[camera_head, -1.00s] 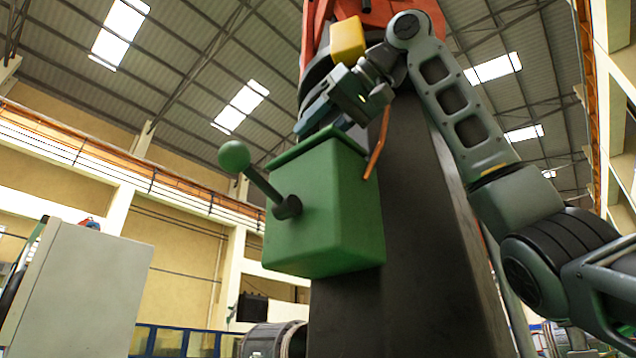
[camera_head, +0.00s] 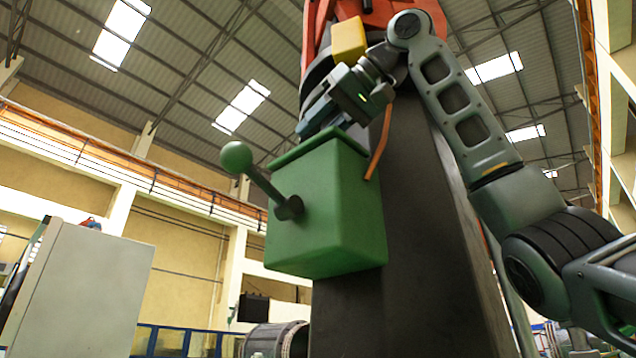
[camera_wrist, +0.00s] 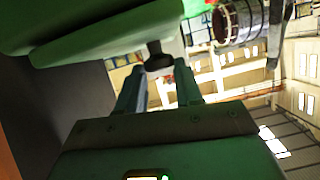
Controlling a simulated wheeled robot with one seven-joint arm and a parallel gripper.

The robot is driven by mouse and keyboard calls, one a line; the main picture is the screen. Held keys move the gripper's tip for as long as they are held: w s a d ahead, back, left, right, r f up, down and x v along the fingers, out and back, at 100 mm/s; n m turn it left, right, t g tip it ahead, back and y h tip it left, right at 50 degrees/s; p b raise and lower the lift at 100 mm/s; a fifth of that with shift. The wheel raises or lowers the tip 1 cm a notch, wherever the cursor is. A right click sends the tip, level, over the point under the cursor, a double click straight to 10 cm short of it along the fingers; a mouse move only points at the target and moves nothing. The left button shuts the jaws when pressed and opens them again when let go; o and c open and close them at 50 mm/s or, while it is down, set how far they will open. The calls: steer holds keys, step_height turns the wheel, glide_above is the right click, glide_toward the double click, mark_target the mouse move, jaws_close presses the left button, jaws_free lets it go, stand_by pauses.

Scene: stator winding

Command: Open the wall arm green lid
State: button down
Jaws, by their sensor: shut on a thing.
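The green box (camera_head: 325,215) is fixed to the dark column and has a green lid (camera_head: 305,147) along its top edge. The lid looks closed, lying on the box. My gripper (camera_head: 316,118) is over the lid from behind, its fingers pointing down to the left. In the wrist view, the lid (camera_wrist: 110,38) fills the upper left. The fingers of my gripper (camera_wrist: 158,85) are on either side of a small dark knob (camera_wrist: 158,60) below the lid's edge. My gripper is shut on this knob; the exact contact is hard to see.
A lever with a green ball (camera_head: 235,156) sticks out from the box's front, to the left. An orange rod (camera_head: 379,145) runs beside the box's right edge. The dark column (camera_head: 425,240) stands behind. A grey cabinet (camera_head: 80,290) is at lower left, with open space between.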

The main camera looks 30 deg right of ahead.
steer(key=shift+w+d+f, duration=0.1)
steer(key=shift+d, duration=0.15)
stand_by(0.5)
steer(key=c, duration=0.8)
jaws_free()
steer(key=shift+b+v, duration=0.85)
steer(key=shift+v, duration=3.1)
